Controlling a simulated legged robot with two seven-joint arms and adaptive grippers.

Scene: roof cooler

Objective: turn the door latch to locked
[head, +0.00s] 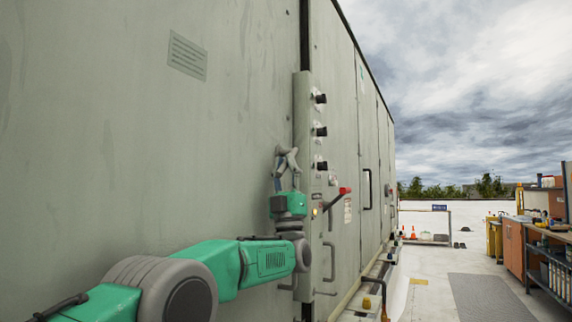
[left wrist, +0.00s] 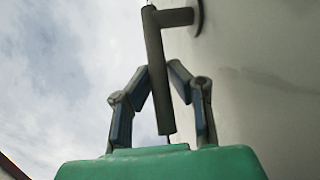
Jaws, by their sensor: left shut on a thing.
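The door latch (left wrist: 154,45) is a grey L-shaped lever standing out from a round base on the pale grey wall. In the left wrist view its bar runs down between the fingers of my left gripper (left wrist: 161,76), leaning slightly. The fingers are shut on the bar from both sides. In the head view my left gripper (head: 287,172) points up at the latch (head: 289,155), just left of the control panel's edge. The latch is small and partly covered by the fingers there. My right gripper is in neither view.
Door handles (head: 367,188) and pipes (head: 375,283) stick out further along. Open roof floor lies to the right, with a workbench (head: 514,250) at the far right.

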